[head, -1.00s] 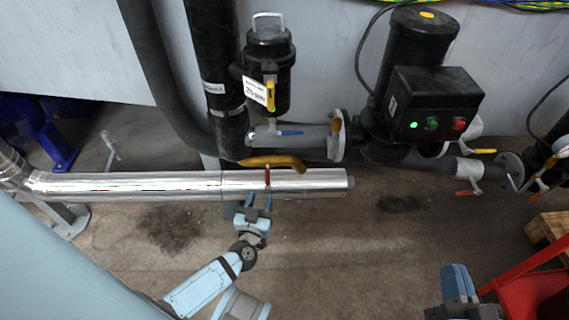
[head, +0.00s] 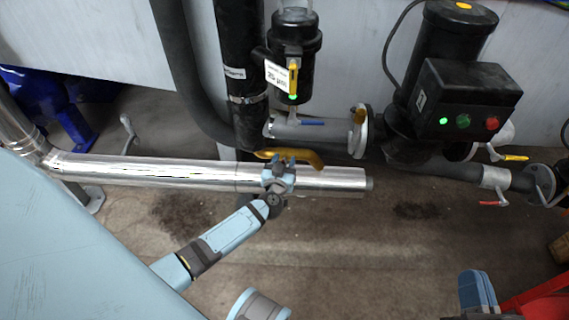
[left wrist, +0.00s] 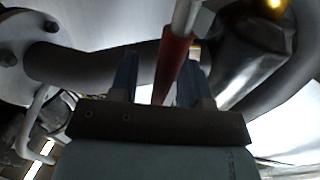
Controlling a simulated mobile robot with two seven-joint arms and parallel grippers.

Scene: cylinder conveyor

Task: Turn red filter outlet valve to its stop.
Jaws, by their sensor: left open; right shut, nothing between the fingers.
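A red valve lever (left wrist: 172,68) with a pale metal end rises between the fingers of my left gripper (left wrist: 158,78) in the left wrist view. The fingers are open, one on each side of the lever; I cannot tell whether either touches it. In the head view my left gripper (head: 280,162) is over the silver-clad pipe (head: 150,173), beside the yellow lever (head: 305,157), and hides the red lever. The black filter housing (head: 293,50) with a white label stands above. My right gripper (head: 476,288) is shut and empty at the lower right, far from the valve.
To the right are a black pump box (head: 465,100) with a green light, another red lever (head: 493,203) and a yellow lever (head: 515,157). The floor (head: 350,250) below the pipe is clear.

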